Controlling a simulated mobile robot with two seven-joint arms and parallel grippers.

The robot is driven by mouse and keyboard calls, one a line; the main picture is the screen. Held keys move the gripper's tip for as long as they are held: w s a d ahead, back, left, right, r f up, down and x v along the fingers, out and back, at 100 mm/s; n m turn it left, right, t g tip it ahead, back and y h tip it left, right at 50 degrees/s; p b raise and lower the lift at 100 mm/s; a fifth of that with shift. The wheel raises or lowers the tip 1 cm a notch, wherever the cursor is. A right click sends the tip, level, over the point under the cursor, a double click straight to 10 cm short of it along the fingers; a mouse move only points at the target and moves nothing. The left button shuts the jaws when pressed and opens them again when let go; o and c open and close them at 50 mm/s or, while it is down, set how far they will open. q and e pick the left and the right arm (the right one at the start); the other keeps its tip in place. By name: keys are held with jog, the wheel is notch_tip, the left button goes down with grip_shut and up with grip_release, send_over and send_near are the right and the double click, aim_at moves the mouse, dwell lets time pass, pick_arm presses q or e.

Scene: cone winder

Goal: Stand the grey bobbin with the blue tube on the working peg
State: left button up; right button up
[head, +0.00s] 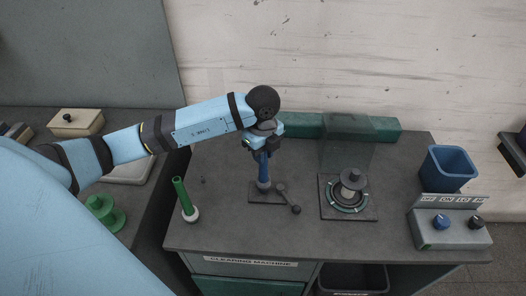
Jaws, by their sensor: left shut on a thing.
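My left gripper (262,143) is shut on the upper part of the blue tube (262,166). The grey bobbin (263,184) shows as a small grey part at the tube's lower end. The tube is about upright, over a dark base plate (257,198) with a lever (289,201) at its right. The working peg itself does not show; the bobbin and tube hide that spot. I cannot tell whether the bobbin touches the plate or hangs just above it. My right gripper is not in view.
A round device with a clear shield (347,145) stands right of the plate. A blue bin (448,169) and a knob box (449,232) are further right. A green spool (105,212) stands at left.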

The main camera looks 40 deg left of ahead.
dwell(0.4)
pick_arm(q)
jog(key=shift+f+b, duration=0.3)
jog(key=shift+f, duration=0.2)
jog(key=o, duration=1)
jog(key=shift+c, duration=0.2)
notch_tip(320, 180, up, 14)
jog(key=shift+f, duration=0.1)
